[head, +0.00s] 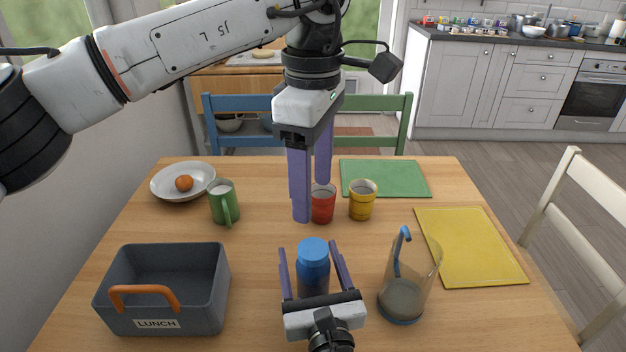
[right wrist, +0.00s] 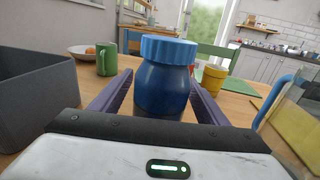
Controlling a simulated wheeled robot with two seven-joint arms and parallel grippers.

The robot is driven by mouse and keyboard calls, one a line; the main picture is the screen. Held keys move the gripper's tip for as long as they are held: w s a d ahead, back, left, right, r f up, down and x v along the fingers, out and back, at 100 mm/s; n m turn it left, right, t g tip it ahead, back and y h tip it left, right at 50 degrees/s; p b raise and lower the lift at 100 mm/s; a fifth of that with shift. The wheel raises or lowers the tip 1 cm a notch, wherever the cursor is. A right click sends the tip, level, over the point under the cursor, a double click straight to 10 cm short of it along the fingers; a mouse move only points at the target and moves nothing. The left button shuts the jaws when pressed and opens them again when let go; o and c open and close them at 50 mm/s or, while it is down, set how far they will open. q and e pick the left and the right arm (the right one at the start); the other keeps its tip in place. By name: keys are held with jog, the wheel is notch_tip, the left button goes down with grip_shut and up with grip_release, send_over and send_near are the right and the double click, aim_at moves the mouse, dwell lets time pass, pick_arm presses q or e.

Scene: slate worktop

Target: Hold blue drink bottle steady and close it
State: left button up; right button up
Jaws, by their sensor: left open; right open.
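The blue drink bottle (head: 313,280) stands upright on the wooden table at the front middle. Its lighter blue ridged lid (head: 313,249) sits on top; I cannot tell how tightly. My right gripper (head: 308,246) is low at the table, open, with one finger on each side of the bottle. In the right wrist view the bottle (right wrist: 162,92) and lid (right wrist: 168,50) are between the fingers, with gaps on both sides. My left gripper (head: 312,200) is open and empty, pointing down above and behind the bottle, and partly covers the red cup.
A grey lunch box (head: 205,290) is left of the bottle and a clear pitcher (head: 425,275) right. Behind are a red cup (head: 325,207), yellow cup (head: 362,203), green mug (head: 222,205) and white bowl (head: 160,190). Green (head: 385,178) and yellow boards (head: 470,245) lie right.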

aim_at(317, 288)
jog(key=s, duration=0.3)
jog(key=s+d, duration=0.1)
jog(key=s, duration=0.2)
jog(key=s+d, duration=0.1)
jog(key=s, duration=0.2)
jog(key=shift+s, duration=0.4)
